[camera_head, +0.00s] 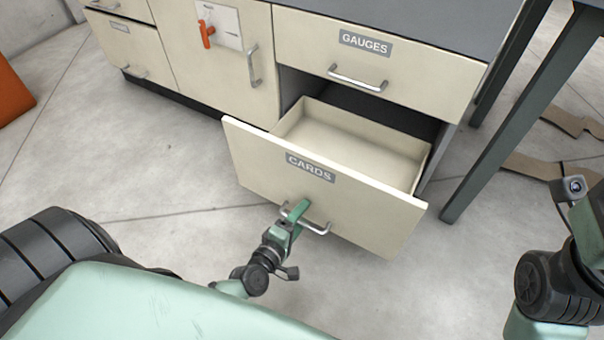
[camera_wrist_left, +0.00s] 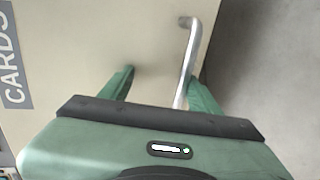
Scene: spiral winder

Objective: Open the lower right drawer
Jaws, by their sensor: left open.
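The lower right drawer (camera_head: 340,195), labelled CARDS, is pulled well out of the cabinet, and its empty-looking cream inside shows. Its metal bar handle (camera_head: 318,229) is on the front below the label. My left gripper (camera_head: 294,213) is at the left part of this handle, with its fingers open. In the left wrist view the open fingers (camera_wrist_left: 160,88) are on either side of the handle bar (camera_wrist_left: 187,60), which is nearer the right finger. My right arm shows at the right edge of the head view; its fingers are not in view.
The GAUGES drawer (camera_head: 370,65) above is shut. A cabinet door (camera_head: 225,60) with an orange lever is to the left, beside another closed drawer (camera_head: 125,45). A dark green table leg (camera_head: 500,135) stands close right of the open drawer. Brown flat pieces (camera_head: 545,165) lie beyond it.

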